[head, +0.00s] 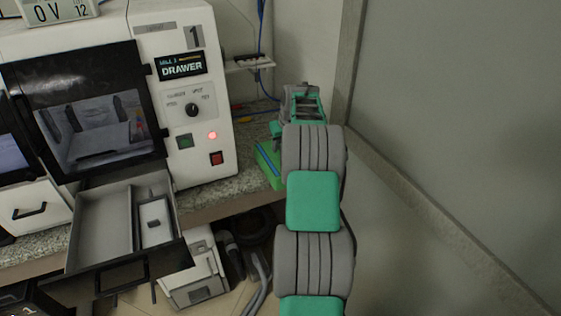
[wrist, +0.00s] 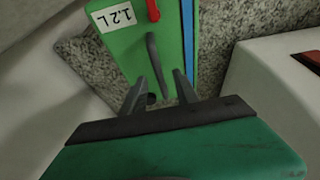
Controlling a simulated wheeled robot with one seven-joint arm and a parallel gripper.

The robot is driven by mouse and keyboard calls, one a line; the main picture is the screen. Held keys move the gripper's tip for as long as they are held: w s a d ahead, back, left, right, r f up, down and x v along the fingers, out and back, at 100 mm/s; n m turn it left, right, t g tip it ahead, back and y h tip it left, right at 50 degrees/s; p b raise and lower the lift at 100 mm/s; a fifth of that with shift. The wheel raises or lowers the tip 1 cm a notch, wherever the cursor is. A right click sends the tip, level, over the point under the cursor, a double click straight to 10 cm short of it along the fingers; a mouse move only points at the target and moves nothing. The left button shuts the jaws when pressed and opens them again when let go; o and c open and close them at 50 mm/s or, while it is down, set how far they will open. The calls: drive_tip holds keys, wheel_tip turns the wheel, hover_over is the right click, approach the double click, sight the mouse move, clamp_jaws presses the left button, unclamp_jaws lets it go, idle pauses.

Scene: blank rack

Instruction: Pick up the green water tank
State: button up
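The green water tank (wrist: 118,45) has a white "1.2 L" label, a red lever, a blue stripe and a dark bar handle (wrist: 155,62). It fills the upper middle of the wrist view. In the head view the tank (head: 267,166) stands at the right end of the speckled counter, partly hidden by my arm. My gripper (wrist: 160,88) is open in the wrist view, its two fingers apart and pointing at the tank. The handle shows between the fingertips; I cannot tell whether they touch it. My gripper's fingers are not clear in the head view.
A white machine (head: 218,100) marked "Drawer" stands left of the tank, with its lower drawer (head: 105,225) pulled out. A wall (head: 440,90) rises close on the right. Cables and a small shelf (head: 248,63) are behind. The speckled counter (head: 215,198) has little bare room.

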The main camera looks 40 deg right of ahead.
drive_tip(key=shift+w+f, duration=0.15)
drive_tip(key=shift+f, duration=0.15)
drive_tip(key=shift+f, duration=0.25)
drive_tip(key=shift+c, duration=0.3)
clamp_jaws()
idle(0.3)
idle(0.9)
drive_tip(key=shift+w+d+r, duration=0.1)
drive_tip(key=shift+r, duration=0.15)
